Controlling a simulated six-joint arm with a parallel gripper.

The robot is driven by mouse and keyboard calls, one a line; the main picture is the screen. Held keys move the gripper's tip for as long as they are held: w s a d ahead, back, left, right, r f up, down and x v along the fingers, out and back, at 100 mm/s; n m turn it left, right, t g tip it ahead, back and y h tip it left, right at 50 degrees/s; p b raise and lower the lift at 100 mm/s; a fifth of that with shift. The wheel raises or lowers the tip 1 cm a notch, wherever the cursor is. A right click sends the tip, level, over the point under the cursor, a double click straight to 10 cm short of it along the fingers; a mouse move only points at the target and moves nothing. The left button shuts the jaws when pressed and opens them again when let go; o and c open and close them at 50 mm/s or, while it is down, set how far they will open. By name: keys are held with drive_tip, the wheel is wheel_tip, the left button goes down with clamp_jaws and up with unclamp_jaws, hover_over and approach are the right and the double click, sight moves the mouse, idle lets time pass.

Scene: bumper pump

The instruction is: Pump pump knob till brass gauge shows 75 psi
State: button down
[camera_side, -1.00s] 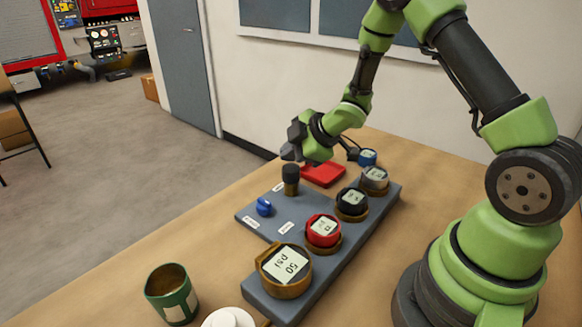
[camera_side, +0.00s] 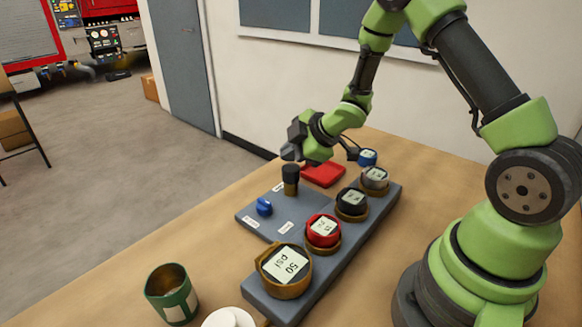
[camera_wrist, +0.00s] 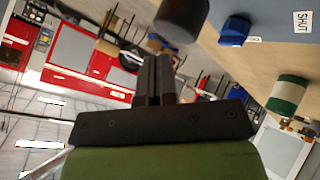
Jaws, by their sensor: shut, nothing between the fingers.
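The pump knob (camera_side: 291,174) is a black cylinder on a brass-coloured collar, upright on the grey panel. Its black top also shows in the wrist view (camera_wrist: 182,16). The brass gauge (camera_side: 285,270) at the near end of the panel reads 50 psi. My gripper (camera_side: 288,152) is just above the knob in the side view, fingers shut and empty. In the wrist view its closed fingers (camera_wrist: 152,65) lie below the knob in the picture. I cannot tell whether they touch it.
A blue knob (camera_side: 264,207) stands on the panel near small labels. Red (camera_side: 323,231), black (camera_side: 352,202) and grey (camera_side: 375,179) gauges line its right side. A red tray (camera_side: 324,174) lies behind. A green mug (camera_side: 172,295) stands at front left.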

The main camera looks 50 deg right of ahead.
sight(291, 169)
idle(0.7)
drive_tip(key=shift+f, duration=0.4)
drive_tip(key=shift+f, duration=1.05)
idle(0.8)
drive_tip(key=shift+r, duration=1.45)
drive_tip(key=shift+r, duration=2.55)
